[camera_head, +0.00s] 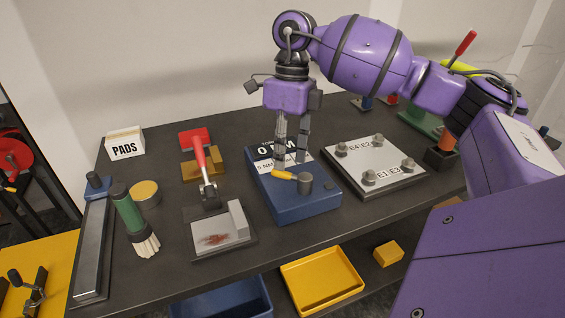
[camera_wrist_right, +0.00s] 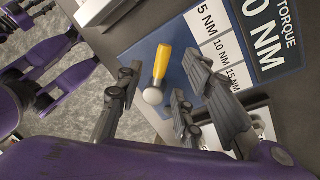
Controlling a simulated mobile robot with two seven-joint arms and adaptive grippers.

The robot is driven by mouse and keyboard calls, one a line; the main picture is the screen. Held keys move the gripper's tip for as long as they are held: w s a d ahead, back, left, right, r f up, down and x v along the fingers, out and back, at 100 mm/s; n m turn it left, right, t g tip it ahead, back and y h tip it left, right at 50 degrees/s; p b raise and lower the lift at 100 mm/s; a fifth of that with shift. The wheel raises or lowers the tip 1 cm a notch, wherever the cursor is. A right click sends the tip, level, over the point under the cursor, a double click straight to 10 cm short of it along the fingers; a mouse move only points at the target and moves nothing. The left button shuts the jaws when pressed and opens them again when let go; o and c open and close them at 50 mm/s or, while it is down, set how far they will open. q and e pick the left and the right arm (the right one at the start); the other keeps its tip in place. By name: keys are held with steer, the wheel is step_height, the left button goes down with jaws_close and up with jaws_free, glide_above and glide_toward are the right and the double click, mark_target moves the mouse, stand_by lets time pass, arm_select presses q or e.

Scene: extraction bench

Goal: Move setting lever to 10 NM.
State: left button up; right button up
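The setting lever (camera_head: 284,175) has a yellow handle and a grey round pivot post. It sits on a blue box (camera_head: 292,205) with a dark torque display (camera_head: 268,152). In the right wrist view the lever (camera_wrist_right: 161,66) lies beside white labels reading 5 NM (camera_wrist_right: 206,21), 10 NM (camera_wrist_right: 220,46) and 15 NM (camera_wrist_right: 236,76). The display's number is partly cut off or covered and ends in 0 NM. My right gripper (camera_head: 291,153) hangs over the box, fingers down and apart. In its wrist view the lever appears between the fingers (camera_wrist_right: 162,68), with no clear contact. My left gripper is not seen.
Right of the box is a plate with several knobs (camera_head: 377,175). Left is a red-handled lever fixture (camera_head: 207,185); farther left are a PADS box (camera_head: 124,144) and a green brush (camera_head: 130,213). A yellow tray (camera_head: 322,282) lies below the bench's front edge.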

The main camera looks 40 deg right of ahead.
mark_target(290, 179)
steer(key=f, duration=0.3)
steer(key=shift+a, duration=0.25)
steer(key=shift+f, duration=0.1)
jaws_close()
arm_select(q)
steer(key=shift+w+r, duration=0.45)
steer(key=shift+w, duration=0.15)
